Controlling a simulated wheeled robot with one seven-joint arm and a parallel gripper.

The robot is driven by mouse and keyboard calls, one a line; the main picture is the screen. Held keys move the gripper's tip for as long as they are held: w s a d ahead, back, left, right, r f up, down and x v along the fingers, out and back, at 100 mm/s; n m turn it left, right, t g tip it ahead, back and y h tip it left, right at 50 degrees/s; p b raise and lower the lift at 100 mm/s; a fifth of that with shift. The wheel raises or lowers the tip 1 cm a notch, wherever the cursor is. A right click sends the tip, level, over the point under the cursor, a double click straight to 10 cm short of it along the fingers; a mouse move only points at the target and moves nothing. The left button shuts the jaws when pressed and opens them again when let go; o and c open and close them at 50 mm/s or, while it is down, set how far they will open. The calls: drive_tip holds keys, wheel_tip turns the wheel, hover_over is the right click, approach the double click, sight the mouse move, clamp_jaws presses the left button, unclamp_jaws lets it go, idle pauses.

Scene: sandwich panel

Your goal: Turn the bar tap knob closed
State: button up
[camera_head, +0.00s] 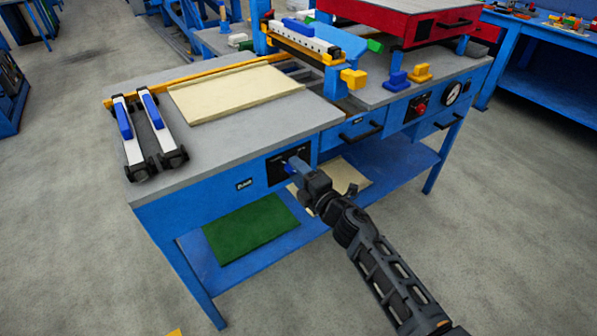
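A black control plate (274,172) sits on the blue front face of the workbench, left of the drawer. A small blue part (289,169), which looks like the bar tap knob, shows in front of this plate. My gripper (298,172) reaches up from the lower right to the plate, with its end right at the blue part. My gripper and wrist hide most of the knob, so its angle is unclear. I cannot tell whether the fingers touch it or are closed around it.
The workbench top (235,138) holds a beige panel (230,92) and two white-and-blue clamps (150,125). A drawer handle (361,131), red button (421,109) and gauge (453,93) are to the right. A green sheet (250,232) lies on the lower shelf. The floor in front is clear.

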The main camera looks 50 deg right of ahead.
drive_tip(key=o, duration=0.4)
drive_tip(key=shift+s, duration=0.1)
drive_tip(key=shift+b+v, duration=0.55)
drive_tip(key=shift+v, duration=3.3)
drive_tip(key=shift+a, duration=0.1)
drive_tip(key=s+a+r+m+g+y, duration=0.1)
drive_tip(key=s+a+r+m, duration=0.3)
drive_tip(key=s+a, duration=0.3)
drive_tip(key=s+a+r+m+y, duration=0.2)
drive_tip(key=s+a+r+m, duration=0.2)
drive_tip(key=s, duration=0.8)
drive_tip(key=s+a+r+m+g+y, duration=0.1)
drive_tip(key=s+a+r+m+y, duration=0.1)
drive_tip(key=s+a+r+m, duration=0.2)
drive_tip(key=shift+s+a+r+m+g, duration=0.1)
drive_tip(key=shift+s+a+m, duration=0.4)
drive_tip(key=shift+s+a, duration=0.55)
drive_tip(key=shift+s+a+m+g, duration=0.1)
drive_tip(key=shift+s+a+m, duration=0.4)
drive_tip(key=shift+s+a, duration=0.5)
drive_tip(key=shift+s+a+r+m+g, duration=0.1)
drive_tip(key=shift+s+a+m, duration=0.55)
drive_tip(key=shift+s, duration=0.65)
